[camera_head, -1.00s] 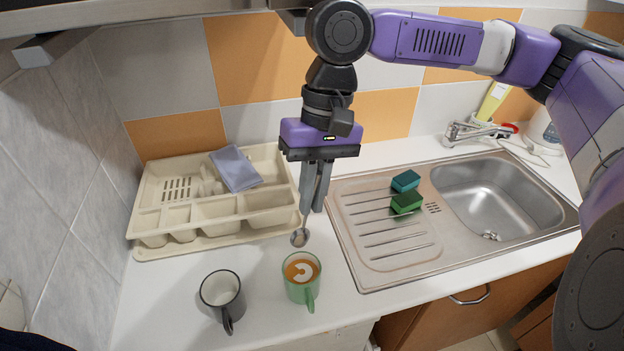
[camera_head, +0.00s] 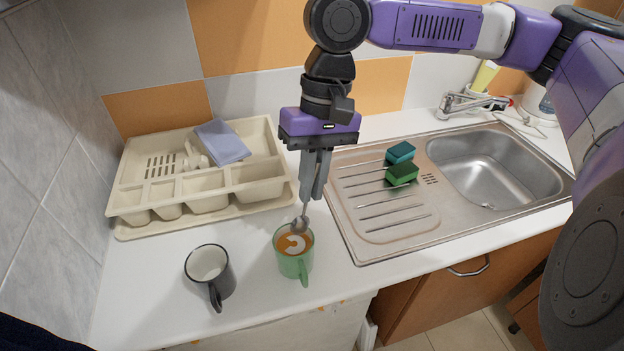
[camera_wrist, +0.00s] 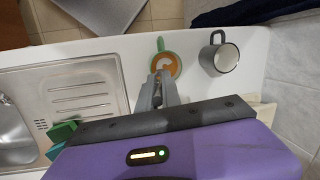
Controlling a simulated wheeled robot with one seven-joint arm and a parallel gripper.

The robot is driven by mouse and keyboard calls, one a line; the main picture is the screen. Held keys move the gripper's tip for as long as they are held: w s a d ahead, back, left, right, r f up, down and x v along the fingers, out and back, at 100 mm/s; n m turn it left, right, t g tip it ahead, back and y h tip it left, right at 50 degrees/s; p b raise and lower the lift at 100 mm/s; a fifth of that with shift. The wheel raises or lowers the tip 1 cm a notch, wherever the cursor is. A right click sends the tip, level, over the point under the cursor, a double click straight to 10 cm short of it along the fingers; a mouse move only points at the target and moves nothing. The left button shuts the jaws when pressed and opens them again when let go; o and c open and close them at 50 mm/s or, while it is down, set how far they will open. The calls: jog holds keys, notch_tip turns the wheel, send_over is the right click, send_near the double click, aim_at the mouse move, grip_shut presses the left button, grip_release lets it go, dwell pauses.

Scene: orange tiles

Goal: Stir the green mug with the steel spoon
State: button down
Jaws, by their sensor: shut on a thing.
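The green mug (camera_head: 294,262) stands upright on the white counter, filled with a brown drink with a pale pattern. It also shows in the wrist view (camera_wrist: 159,46). My gripper (camera_head: 312,196) points down behind the mug, shut on the steel spoon (camera_head: 300,224). The spoon hangs bowl down, its bowl at the far rim of the mug, over the drink. I cannot tell whether it touches the drink. The upper part of the spoon is hidden between the fingers. In the wrist view my fingers (camera_wrist: 158,92) point toward the mug.
A dark grey mug (camera_head: 213,282) stands left of the green mug, empty inside. A beige cutlery tray (camera_head: 200,205) with a grey-blue item (camera_head: 221,142) is behind left. The steel sink (camera_head: 500,172) with green sponges (camera_head: 402,173) on its drainboard is to the right.

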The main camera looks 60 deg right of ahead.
aim_at(304, 218)
jog(key=shift+w+d+b+x, duration=0.15)
jog(key=shift+b+x, duration=0.45)
jog(key=shift+x, duration=0.65)
jog(key=shift+w+d+b+x, duration=0.15)
jog(key=shift+b+x, duration=0.4)
jog(key=shift+x, duration=0.75)
jog(key=shift+w+d+b+x, duration=0.1)
jog(key=shift+w+b+x, duration=0.15)
jog(key=shift+b+x, duration=0.7)
jog(key=shift+a+f+p, duration=0.1)
jog(key=shift+f+p, duration=0.25)
jog(key=shift+f, duration=0.05)
